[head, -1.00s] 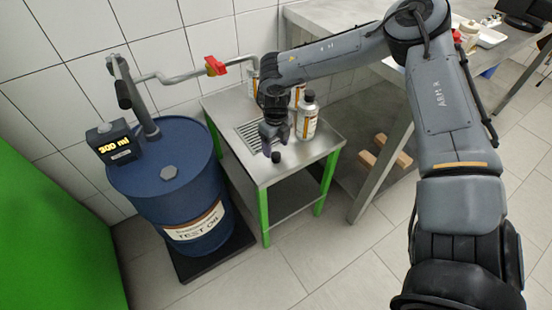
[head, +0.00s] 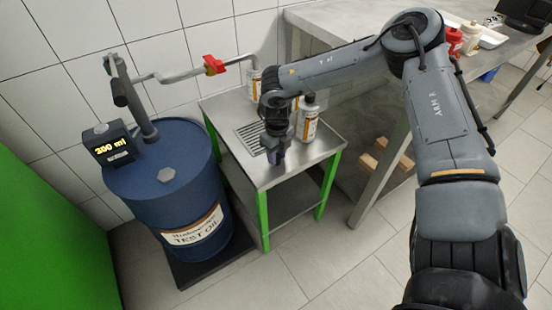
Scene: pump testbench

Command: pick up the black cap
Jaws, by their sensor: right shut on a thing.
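My right gripper (head: 275,160) points down at the front of the small steel table (head: 312,158). Its fingers are shut at the spot where the small black cap stood, and they hold the cap. The cap itself is hidden between the fingers, so I cannot tell whether it is clear of the table top. My left gripper is not in view.
A bottle (head: 308,124) stands just right of the gripper, and another (head: 253,84) stands behind. A drain grate (head: 247,137) lies to the left. The blue oil drum (head: 168,195) stands left of the table, with a pipe and red valve handle (head: 214,66) above.

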